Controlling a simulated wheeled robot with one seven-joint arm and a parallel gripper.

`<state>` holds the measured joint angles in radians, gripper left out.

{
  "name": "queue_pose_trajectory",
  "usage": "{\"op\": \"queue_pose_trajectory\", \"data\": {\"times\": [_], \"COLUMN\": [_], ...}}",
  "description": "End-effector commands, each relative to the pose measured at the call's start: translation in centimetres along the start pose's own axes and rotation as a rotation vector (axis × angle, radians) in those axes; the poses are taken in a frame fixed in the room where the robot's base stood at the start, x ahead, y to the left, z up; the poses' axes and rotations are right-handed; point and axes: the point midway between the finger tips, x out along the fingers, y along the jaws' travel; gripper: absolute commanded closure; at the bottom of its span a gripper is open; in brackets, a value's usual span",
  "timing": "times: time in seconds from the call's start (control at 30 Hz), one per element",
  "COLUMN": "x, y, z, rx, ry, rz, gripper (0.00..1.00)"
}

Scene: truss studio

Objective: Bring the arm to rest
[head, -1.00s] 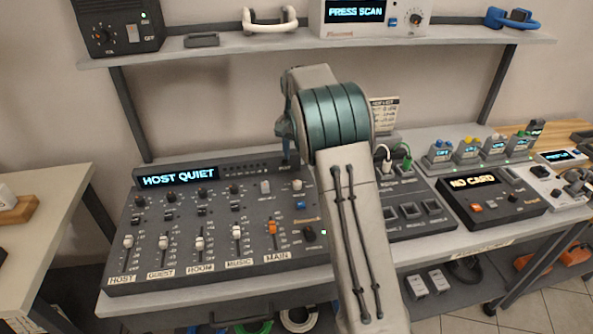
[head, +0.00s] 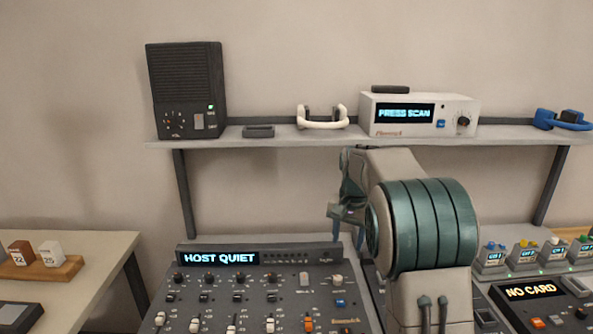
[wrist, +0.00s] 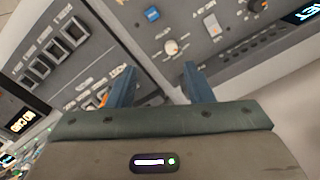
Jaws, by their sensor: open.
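My gripper (head: 346,212) shows in the head view just left of my green-banded arm joint, above the back right of the mixer panel. In the wrist view my gripper (wrist: 155,84) has its two blue fingers spread apart with nothing between them. The mixer (head: 255,291), with its "HOST QUIET" display, lies below and to the left of it. In the wrist view the mixer (wrist: 187,58) shows a blue button and white knobs beyond the fingers. My arm hides part of the desk behind it.
A shelf (head: 290,142) runs above, bearing a black speaker (head: 187,90), a white "PRESS SCAN" box (head: 418,115) and a blue-handled item (head: 562,120). A "NO CARD" unit (head: 545,303) is at right. A side table (head: 95,245) is at left.

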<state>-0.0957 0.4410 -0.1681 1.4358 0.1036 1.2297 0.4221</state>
Motion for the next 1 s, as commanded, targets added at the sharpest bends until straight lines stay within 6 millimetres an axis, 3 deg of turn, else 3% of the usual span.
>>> {"op": "queue_pose_trajectory", "data": {"times": [0.2, 0.43, 0.8, 1.0], "x": [-3.1, -4.2, -2.0, -0.5], "y": [3.5, 7.2, 12.9, 14.6], "z": [6.3, 13.3, 24.4, 27.5], "rx": [-0.106, -0.228, -0.43, -0.494], "ry": [0.04, 0.088, 0.181, 0.211], "rz": [-0.039, -0.059, -0.049, -0.034], "gripper": [0.53, 0.53, 0.53, 0.53]}}
